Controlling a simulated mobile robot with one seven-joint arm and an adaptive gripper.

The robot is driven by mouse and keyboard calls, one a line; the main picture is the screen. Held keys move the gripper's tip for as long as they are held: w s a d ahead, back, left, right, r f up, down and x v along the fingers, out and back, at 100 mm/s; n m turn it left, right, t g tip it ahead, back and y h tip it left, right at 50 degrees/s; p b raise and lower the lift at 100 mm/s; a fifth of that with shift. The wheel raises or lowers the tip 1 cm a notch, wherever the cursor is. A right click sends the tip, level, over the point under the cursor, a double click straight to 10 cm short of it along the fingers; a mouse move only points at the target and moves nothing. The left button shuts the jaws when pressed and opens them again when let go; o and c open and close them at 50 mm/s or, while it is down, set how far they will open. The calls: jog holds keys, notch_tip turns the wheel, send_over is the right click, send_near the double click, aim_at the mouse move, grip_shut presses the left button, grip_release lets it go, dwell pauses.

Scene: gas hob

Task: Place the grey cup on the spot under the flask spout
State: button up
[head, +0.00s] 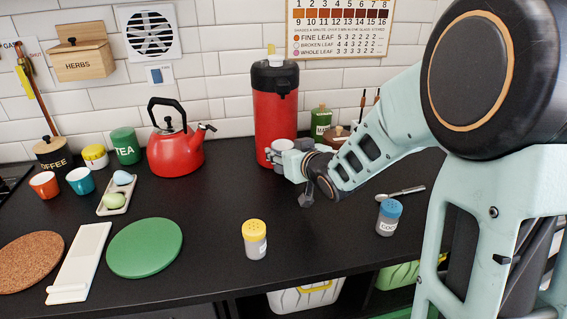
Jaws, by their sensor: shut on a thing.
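The red flask (268,112) with a black top stands at the back middle of the counter. Its spout (283,88) is on the front of the top. My gripper (286,158) is low in front of the flask, reaching in from the right, and is shut on the grey cup (281,145). Only a small part of the cup shows, beside the fingers and in front of the flask's lower body. The spot under the spout is hidden behind the gripper and cup. I cannot tell whether the cup touches the counter.
A red kettle (175,150) stands left of the flask. A yellow-lidded shaker (254,239) is at the front, and a blue-lidded shaker (389,217) stands right, near a spoon (400,193). A green board (145,248) lies at left. The counter between kettle and yellow-lidded shaker is clear.

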jog(key=shift+f, duration=1.4)
jog(key=shift+f+b, duration=0.2)
jog(key=shift+b, duration=0.25)
jog(key=o, duration=1.3)
jog(key=shift+o, duration=0.2)
jog(key=shift+r, duration=0.2)
jog(key=shift+s+d+r+p, duration=0.15)
jog(key=shift+s+d+p, duration=0.05)
jog(key=shift+s+p, duration=0.15)
jog(key=p+v, duration=0.2)
jog(key=v, duration=0.9)
jog(key=shift+s+p, duration=0.15)
jog(key=shift+p, duration=0.25)
